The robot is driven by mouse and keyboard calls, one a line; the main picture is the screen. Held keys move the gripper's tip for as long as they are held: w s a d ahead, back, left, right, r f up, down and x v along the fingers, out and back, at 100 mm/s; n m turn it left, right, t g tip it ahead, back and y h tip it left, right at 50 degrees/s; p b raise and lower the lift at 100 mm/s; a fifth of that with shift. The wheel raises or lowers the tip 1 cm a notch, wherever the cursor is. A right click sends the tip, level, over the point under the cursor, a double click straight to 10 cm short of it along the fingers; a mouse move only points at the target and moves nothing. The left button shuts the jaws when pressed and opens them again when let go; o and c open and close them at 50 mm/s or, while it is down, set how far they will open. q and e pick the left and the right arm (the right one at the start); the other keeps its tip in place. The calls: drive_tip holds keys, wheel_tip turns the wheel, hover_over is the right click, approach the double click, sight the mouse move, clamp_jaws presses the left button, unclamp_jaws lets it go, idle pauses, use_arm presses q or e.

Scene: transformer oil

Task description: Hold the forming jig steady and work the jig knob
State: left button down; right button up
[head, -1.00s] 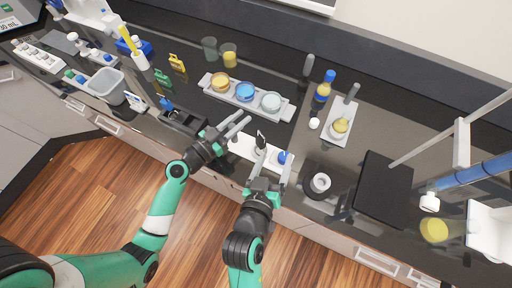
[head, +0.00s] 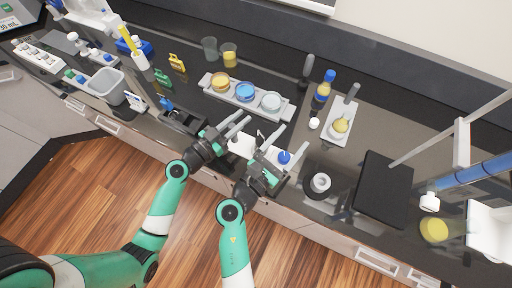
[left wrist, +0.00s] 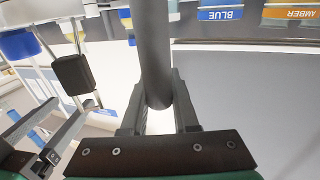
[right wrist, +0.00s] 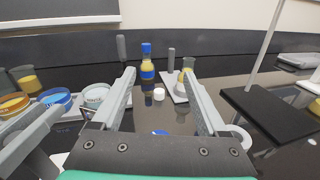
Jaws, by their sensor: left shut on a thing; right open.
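The forming jig (head: 241,146) is a pale plate near the counter's front edge in the head view, partly hidden by my grippers. Its blue knob (head: 284,157) stands at the right end; its top also shows low in the right wrist view (right wrist: 160,132). My left gripper (head: 240,126) is over the left part of the jig. In the left wrist view it is shut on a grey upright post (left wrist: 153,50), apparently the jig's. My right gripper (head: 279,154) is open, its fingers spread near the blue knob; I cannot tell whether they touch it.
Behind the jig lies a tray (head: 288,112) with amber, blue and clear dishes. A white board (head: 337,130) with a yellow flask, a blue-capped bottle (head: 323,88) and a black plate (head: 385,185) are to the right. A ring on a dark round base (head: 320,183) is near.

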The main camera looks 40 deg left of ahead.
sight(282, 163)
drive_tip(key=shift+n, duration=0.5)
wheel_tip(282, 163, down, 10)
drive_tip(key=shift+r, duration=0.1)
drive_tip(key=shift+f+y, duration=0.2)
drive_tip(key=shift+y, duration=0.1)
drive_tip(key=n+y, duration=0.2)
drive_tip(key=y, duration=0.1)
drive_tip(key=shift+d+g, duration=0.1)
drive_tip(key=shift+g, duration=0.3)
drive_tip(key=shift+s+n+y, duration=0.3)
drive_tip(key=shift+n+y, duration=0.3)
drive_tip(key=shift+y, duration=0.2)
drive_tip(key=v, duration=1.1)
drive_tip(key=shift+s+d+r, duration=0.1)
drive_tip(key=shift+s+r, duration=0.1)
drive_tip(key=shift+s, duration=0.2)
drive_tip(key=a+r+n+g+y, duration=0.5)
drive_tip(key=r+y, duration=0.3)
drive_tip(key=r, duration=0.2)
drive_tip(key=shift+w+r+n+y, duration=0.2)
drive_tip(key=shift+n+y, duration=0.1)
drive_tip(key=shift+n, duration=0.3)
